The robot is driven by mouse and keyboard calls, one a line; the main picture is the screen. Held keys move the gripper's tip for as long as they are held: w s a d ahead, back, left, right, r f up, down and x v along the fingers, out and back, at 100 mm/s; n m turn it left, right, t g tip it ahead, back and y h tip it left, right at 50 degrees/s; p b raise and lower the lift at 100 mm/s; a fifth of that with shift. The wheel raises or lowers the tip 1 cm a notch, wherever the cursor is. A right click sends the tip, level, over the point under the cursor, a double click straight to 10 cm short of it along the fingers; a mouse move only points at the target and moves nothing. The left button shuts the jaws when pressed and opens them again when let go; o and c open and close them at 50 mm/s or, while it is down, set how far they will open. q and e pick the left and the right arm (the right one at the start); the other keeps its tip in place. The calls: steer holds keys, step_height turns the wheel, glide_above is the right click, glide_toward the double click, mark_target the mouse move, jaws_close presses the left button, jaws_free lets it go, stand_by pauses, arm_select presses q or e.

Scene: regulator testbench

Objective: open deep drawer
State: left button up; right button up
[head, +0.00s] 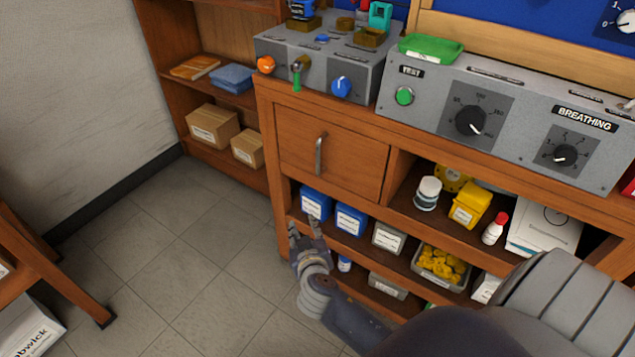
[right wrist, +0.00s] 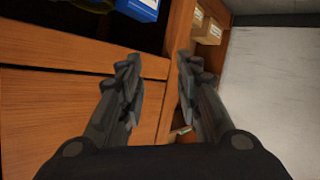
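The wooden drawer (head: 345,160) sits at the upper left of the workbench front, and its face looks flush and shut. Its vertical metal handle (head: 319,154) is in the middle of the face. My right gripper (head: 304,226) is below the handle in the head view, in front of the lower shelf, and apart from the handle. In the right wrist view my right gripper (right wrist: 158,62) has its two fingers spread with nothing held between them. Brown wooden panels fill the left there; I cannot make out the handle in that view. My left gripper is not in view.
Blue boxes (head: 350,219) stand on the shelf below the drawer. A grey control box (head: 328,75) is above it. A shelf unit with cardboard boxes (head: 212,126) stands to the left. The tiled floor (head: 190,230) left of the bench is clear.

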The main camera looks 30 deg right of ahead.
mark_target(319, 158)
steer(key=d+r+m+t+h+b, duration=0.1)
steer(key=d+r+m+h+b, duration=0.15)
steer(key=r, duration=0.45)
steer(key=d+r+m+t+h+b, duration=0.1)
steer(key=r+m+t+h+b, duration=0.15)
steer(key=r, duration=0.35)
steer(key=shift+g+y, duration=0.3)
steer(key=shift+g, duration=0.05)
steer(key=x, duration=0.9)
steer(key=shift+w+d+r, duration=0.15)
steer(key=shift+d, duration=0.3)
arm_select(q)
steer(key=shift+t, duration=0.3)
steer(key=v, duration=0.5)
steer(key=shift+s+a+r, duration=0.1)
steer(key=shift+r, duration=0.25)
arm_select(e)
jaws_close()
